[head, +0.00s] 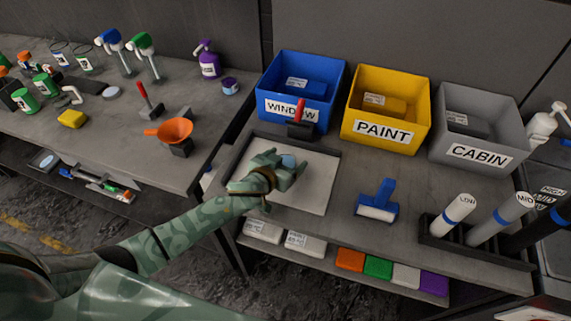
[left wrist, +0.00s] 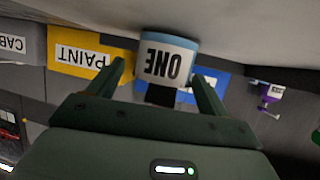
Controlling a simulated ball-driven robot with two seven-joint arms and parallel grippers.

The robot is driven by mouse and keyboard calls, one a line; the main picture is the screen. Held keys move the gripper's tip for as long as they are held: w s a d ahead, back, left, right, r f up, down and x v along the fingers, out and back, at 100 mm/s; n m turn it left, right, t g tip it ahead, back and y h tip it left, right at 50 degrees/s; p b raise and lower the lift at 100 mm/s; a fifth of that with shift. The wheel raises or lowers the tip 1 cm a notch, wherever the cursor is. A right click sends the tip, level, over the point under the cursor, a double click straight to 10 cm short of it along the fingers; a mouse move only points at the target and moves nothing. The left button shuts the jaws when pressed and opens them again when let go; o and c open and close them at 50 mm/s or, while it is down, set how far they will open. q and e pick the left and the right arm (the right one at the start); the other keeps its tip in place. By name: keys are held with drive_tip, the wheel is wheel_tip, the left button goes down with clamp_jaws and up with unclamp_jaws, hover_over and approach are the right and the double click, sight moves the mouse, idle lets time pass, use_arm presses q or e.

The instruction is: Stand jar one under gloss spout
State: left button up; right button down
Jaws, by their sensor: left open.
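Jar one (left wrist: 166,62) is a white jar with a light blue rim and a black "ONE" label, upside down in the left wrist view. No spout is readable as gloss. My right gripper is not in view.
Blue WINDOW (head: 318,75), yellow PAINT (head: 385,128) and grey CABIN (head: 478,152) bins stand behind. A red-handled tool (head: 299,121) is just behind the gripper. An orange funnel (head: 174,131) and several bottles stand on the left bench.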

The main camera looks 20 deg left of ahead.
use_arm(q)
drive_tip(key=shift+w, duration=0.2)
drive_tip(key=shift+s, duration=0.1)
drive_tip(key=shift+c, duration=0.3)
drive_tip(key=c, duration=1.1)
drive_tip(key=shift+r, duration=0.1)
